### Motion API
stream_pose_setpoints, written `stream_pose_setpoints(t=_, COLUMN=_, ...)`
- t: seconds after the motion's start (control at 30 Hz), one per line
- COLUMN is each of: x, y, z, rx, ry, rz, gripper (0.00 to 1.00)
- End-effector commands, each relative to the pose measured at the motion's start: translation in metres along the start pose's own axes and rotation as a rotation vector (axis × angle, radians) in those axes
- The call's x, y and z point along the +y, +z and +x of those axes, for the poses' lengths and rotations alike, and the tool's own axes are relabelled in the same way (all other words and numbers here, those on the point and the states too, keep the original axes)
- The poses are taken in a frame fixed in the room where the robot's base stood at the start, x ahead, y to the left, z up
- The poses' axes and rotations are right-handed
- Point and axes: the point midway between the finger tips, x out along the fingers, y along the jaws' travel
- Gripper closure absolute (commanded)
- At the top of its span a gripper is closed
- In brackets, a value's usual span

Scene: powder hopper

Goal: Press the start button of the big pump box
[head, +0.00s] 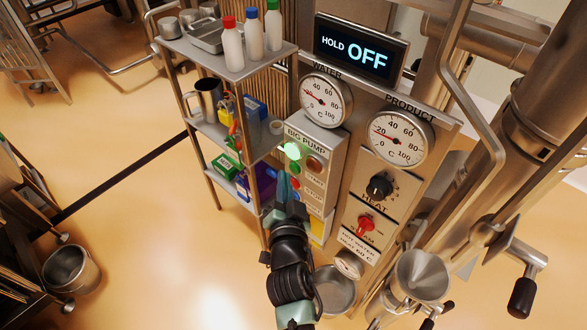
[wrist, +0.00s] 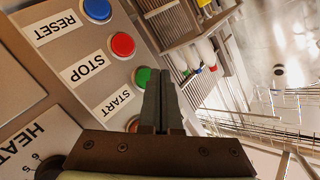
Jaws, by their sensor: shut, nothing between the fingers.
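The big pump box (head: 325,146) is a grey panel beside the shelf rack, with a bright green lamp (head: 291,151) and a dull reddish lamp (head: 314,165) at its top. The green start button (wrist: 142,77) sits beside the START label in the wrist view. My gripper (wrist: 161,72) is shut and empty, its fingertips right beside the green button and overlapping its edge in the picture. I cannot tell whether they touch it. In the head view the gripper (head: 282,177) points up along the box front, partly hiding the lower buttons.
The red stop button (wrist: 122,45) and blue reset button (wrist: 96,9) lie in line with the start button. The shelf rack (head: 214,128) with bottles stands close on the left. The heat panel (head: 385,160) is on the right. A steel bowl (head: 335,292) is below.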

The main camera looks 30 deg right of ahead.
Motion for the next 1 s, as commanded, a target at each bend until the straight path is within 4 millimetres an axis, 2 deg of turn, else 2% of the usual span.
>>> stream_pose_setpoints(t=0.17, x=-0.003, y=0.009, z=-0.005, rx=-0.001, ry=-0.003, rz=-0.001, gripper=1.0)
stream_pose_setpoints(t=0.5, x=-0.019, y=0.025, z=-0.028, rx=-0.001, ry=-0.003, rz=-0.001, gripper=1.0)
stream_pose_setpoints(t=1.0, x=-0.025, y=0.025, z=-0.035, rx=0.0, ry=0.001, rz=0.0, gripper=1.0)
